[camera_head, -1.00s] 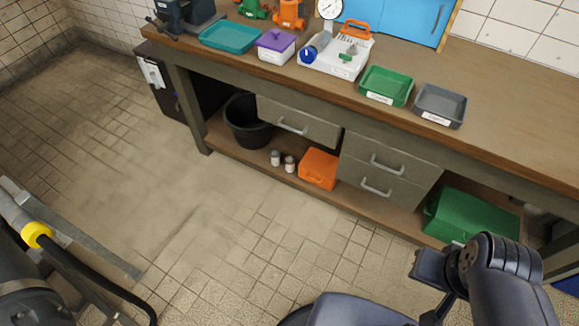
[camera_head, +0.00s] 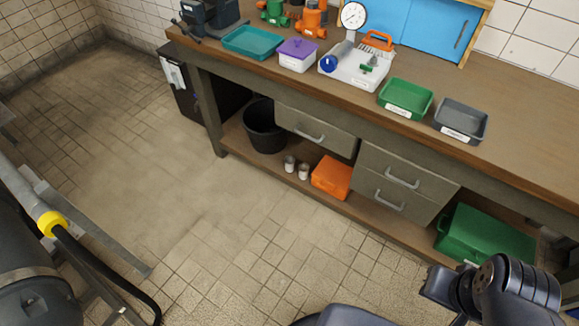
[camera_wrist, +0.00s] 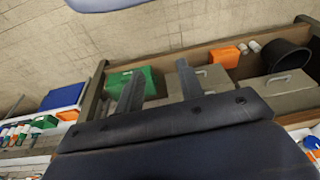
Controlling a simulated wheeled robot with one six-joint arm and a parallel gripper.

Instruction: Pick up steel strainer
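I cannot make out a steel strainer in either view. In the head view part of my arm is at the lower right, and the fingers cannot be made out.
The workbench (camera_head: 530,126) carries a teal tray (camera_head: 252,41), a purple-lidded box (camera_head: 297,55), a green tray (camera_head: 405,98), a grey tray (camera_head: 461,120) and a gauge (camera_head: 353,15). Below are a black bucket (camera_head: 264,127), orange box (camera_head: 332,177) and green case (camera_head: 485,236).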

